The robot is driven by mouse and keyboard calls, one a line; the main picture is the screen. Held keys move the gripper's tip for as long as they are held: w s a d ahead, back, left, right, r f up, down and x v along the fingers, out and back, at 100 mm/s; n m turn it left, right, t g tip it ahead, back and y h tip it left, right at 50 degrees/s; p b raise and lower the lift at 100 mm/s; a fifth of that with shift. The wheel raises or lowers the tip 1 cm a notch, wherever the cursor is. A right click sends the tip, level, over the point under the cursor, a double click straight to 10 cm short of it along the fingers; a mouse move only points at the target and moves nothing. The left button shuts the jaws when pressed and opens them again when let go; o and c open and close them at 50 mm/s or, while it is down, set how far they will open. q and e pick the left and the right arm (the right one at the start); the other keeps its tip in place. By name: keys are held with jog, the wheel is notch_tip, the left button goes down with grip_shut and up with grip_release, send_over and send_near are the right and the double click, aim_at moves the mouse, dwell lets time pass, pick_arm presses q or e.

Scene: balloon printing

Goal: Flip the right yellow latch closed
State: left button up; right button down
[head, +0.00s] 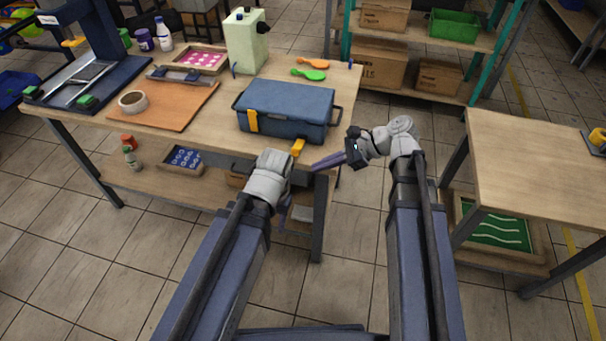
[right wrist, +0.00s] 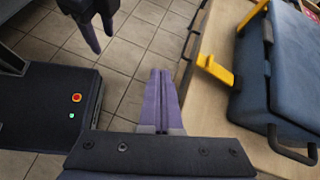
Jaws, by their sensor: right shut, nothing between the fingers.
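The blue toolbox (head: 287,105) stands closed-lidded near the front edge of the wooden table. Its right yellow latch (head: 297,147) sticks outward from the front, and in the right wrist view this latch (right wrist: 215,70) juts toward my gripper. The left yellow latch (head: 252,122) lies flat against the front; part of it shows in the right wrist view (right wrist: 252,15). My right gripper (head: 318,164) is shut and empty, just off the table's front edge, apart from the right latch; its fingers (right wrist: 161,75) point forward. My left gripper (right wrist: 102,42) is open and empty, mostly hidden behind its arm in the head view.
A dark handle (right wrist: 292,148) sticks out at the toolbox's right end. Green and orange brushes (head: 310,74) lie behind the toolbox. A cork-coloured board (head: 175,112) lies to the left. A second table (head: 540,165) stands right; the floor between is clear.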

aim_at(298, 146)
pick_arm(q)
notch_tip(298, 146, down, 6)
jog(key=b, duration=0.4)
jog(key=shift+f+b, duration=0.25)
jog(key=shift+b, duration=0.15)
pick_arm(e)
jog(key=w+d+m+t+y, duration=0.2)
jog(key=w+d+m+y, duration=0.1)
jog(key=w+d+m, duration=0.1)
jog(key=shift+d+f+m, duration=0.35)
jog(key=shift+f+m, duration=0.05)
jog(key=shift+m, duration=0.4)
jog(key=b+x, duration=0.3)
jog(key=x, duration=0.7)
pick_arm(q)
notch_tip(298, 146, down, 3)
jog(key=shift+f, duration=0.1)
